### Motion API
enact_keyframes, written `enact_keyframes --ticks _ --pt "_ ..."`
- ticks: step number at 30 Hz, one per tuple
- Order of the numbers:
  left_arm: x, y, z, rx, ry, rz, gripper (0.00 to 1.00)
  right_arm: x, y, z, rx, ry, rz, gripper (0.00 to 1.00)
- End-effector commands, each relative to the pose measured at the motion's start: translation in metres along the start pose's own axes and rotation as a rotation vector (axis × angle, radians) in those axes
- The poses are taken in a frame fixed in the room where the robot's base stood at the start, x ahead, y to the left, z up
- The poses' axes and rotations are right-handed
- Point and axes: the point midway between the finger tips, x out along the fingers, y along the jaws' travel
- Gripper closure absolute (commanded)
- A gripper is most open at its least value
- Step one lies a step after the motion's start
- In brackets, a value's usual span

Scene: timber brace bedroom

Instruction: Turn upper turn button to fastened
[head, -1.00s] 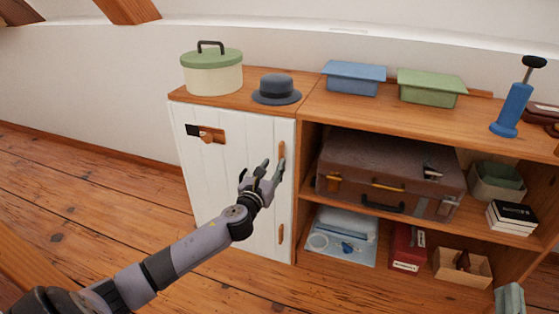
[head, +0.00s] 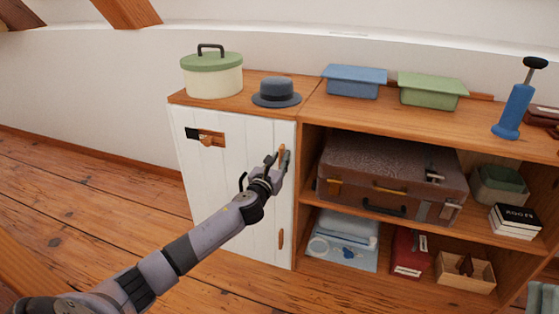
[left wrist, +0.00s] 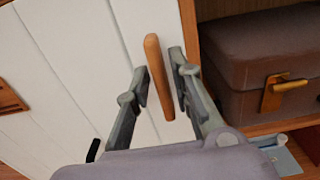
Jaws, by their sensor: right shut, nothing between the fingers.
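The upper turn button (head: 282,148) is a slim wooden bar near the right edge of the white door (head: 225,190). It stands nearly upright; in the left wrist view the turn button (left wrist: 158,75) leans slightly. My left gripper (head: 278,162) is open around it, one finger on each side, and hides its lower part in the head view. In the left wrist view the left gripper (left wrist: 160,78) shows a gap on the left of the bar; contact on the right is unclear. A lower turn button (head: 281,238) is upright. My right gripper (head: 543,298) shows partly at the bottom right, shut and empty.
A pot (head: 212,80) and a hat (head: 276,91) stand above the door. Open shelves to the right hold a brown suitcase (head: 385,165) and boxes. The floor at left is clear.

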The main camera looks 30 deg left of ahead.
Motion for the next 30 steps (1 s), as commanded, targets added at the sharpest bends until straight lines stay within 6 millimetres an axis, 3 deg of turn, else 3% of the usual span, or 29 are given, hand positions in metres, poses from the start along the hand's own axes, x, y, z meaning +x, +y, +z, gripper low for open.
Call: enact_keyframes --ticks 8,22,30 --pt "0.0 0.0 0.0 0.0 0.0 0.0 1.0 0.0 0.0 0.0 -0.001 0.0 0.0 1.0" --pt "0.0 0.0 0.0 -0.015 0.0 0.0 1.0 0.001 0.0 0.002 -0.001 -0.01 0.001 1.0" --pt "0.0 0.001 0.0 -0.134 0.001 -0.001 1.0 -0.001 0.002 0.019 -0.003 -0.113 0.005 1.0"
